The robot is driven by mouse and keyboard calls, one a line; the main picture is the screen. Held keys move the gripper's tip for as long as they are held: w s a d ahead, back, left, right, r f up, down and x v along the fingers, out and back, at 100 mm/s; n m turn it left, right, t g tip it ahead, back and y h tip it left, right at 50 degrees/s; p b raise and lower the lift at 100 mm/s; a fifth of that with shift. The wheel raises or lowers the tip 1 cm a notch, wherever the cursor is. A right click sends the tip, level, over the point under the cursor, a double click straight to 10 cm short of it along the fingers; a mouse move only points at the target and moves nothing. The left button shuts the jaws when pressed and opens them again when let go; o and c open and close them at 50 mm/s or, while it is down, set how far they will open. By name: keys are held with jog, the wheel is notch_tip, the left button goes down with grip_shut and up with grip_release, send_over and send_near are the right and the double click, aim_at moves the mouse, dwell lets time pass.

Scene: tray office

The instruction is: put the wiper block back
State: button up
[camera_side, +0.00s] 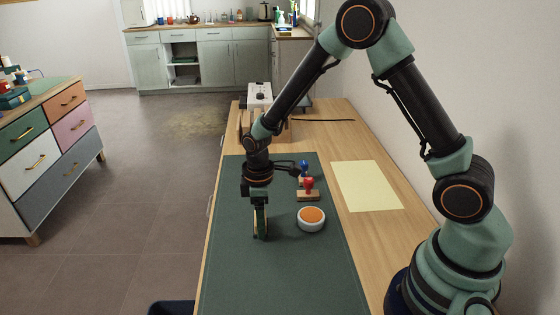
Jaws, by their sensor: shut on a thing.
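My gripper (261,232) points down over the left part of the dark green mat (235,285). It is shut on a small, narrow thing, seemingly the wiper block (256,222), of which only a tan edge shows between the fingers. The fingers hide most of it. Its lower end is close to the mat; I cannot tell whether it touches.
Right of my gripper are a white round dish with an orange top (311,219), a red-handled stamp (308,189) and a blue-handled stamp (304,168). A yellow sheet (366,186) lies farther right. A white device (260,94) stands behind. The near mat is clear.

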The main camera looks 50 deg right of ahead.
jog(key=shift+f, duration=0.15)
jog(key=o, duration=1.1)
notch_tip(320, 180, up, 12)
jog(key=r, duration=0.1)
jog(key=shift+s+d+r+m+t, duration=0.7)
jog(key=shift+s+r+m+t, duration=0.25)
jog(key=shift+s+r+m, duration=0.8)
jog(key=shift+s+d+r+m+t, duration=0.8)
jog(key=shift+s+r+m, duration=0.45)
jog(key=shift+s+r, duration=0.9)
jog(key=shift+s+d+r+m+t, duration=0.55)
jog(key=shift+s+r+m+t, duration=0.5)
jog(key=shift+s+r+m, duration=0.7)
jog(key=shift+s+r+n, duration=0.1)
jog(key=shift+s+n, duration=0.15)
jog(key=shift+s, duration=0.05)
